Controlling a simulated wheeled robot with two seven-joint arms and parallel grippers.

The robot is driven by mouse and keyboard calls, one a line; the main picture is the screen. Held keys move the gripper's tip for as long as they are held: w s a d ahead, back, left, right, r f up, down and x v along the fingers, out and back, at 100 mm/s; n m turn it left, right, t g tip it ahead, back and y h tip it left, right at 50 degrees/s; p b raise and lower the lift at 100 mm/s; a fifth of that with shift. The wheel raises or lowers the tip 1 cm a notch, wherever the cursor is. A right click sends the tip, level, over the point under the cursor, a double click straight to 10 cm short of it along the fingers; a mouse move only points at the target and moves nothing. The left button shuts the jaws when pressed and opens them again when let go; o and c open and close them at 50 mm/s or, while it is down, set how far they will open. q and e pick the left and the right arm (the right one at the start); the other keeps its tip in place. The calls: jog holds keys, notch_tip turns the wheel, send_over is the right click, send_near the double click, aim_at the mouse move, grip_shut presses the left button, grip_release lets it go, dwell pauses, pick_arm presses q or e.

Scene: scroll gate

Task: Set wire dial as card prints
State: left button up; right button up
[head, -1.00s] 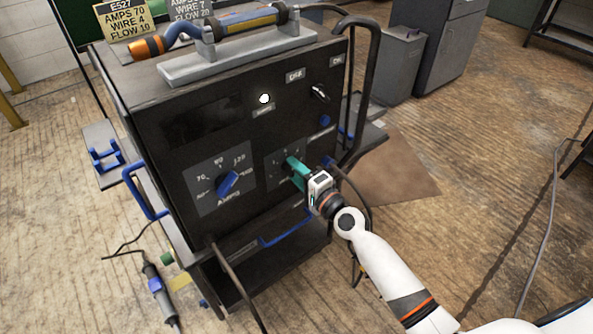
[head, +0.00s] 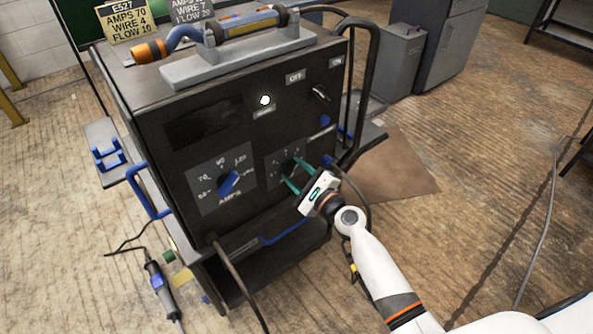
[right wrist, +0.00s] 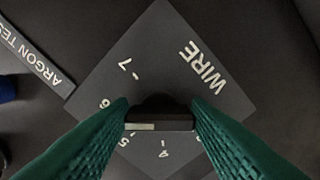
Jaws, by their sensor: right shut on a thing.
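The wire dial knob (right wrist: 160,114) is black, on a dark square plate (right wrist: 215,95) printed WIRE with numbers 4 to 7 showing. A pale line on the knob lies toward the picture's left, roughly between 5 and 6; the left finger partly hides that side. My right gripper (head: 298,174) is shut on the knob, one green finger on each side, as the right wrist view also shows (right wrist: 160,122). My left gripper is out of view.
The AMPS dial (head: 229,182) with its blue knob is left of the wire dial. A second, grey card (head: 191,9) reads WIRE 7, FLOW 20. A lit white lamp (head: 265,100) and a switch (head: 320,93) sit above. A black handle rail (head: 372,90) rises at the right.

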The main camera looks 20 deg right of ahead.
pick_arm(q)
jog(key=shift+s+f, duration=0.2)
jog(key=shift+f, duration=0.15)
pick_arm(e)
jog(key=shift+m, duration=0.5)
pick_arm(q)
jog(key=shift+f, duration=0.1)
pick_arm(e)
jog(key=o, duration=1)
jog(key=shift+f, duration=0.1)
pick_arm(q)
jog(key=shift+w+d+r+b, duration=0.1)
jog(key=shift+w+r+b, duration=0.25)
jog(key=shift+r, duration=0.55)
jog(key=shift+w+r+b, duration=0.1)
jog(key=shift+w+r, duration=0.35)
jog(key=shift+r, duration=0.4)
pick_arm(e)
jog(key=shift+v, duration=6.05)
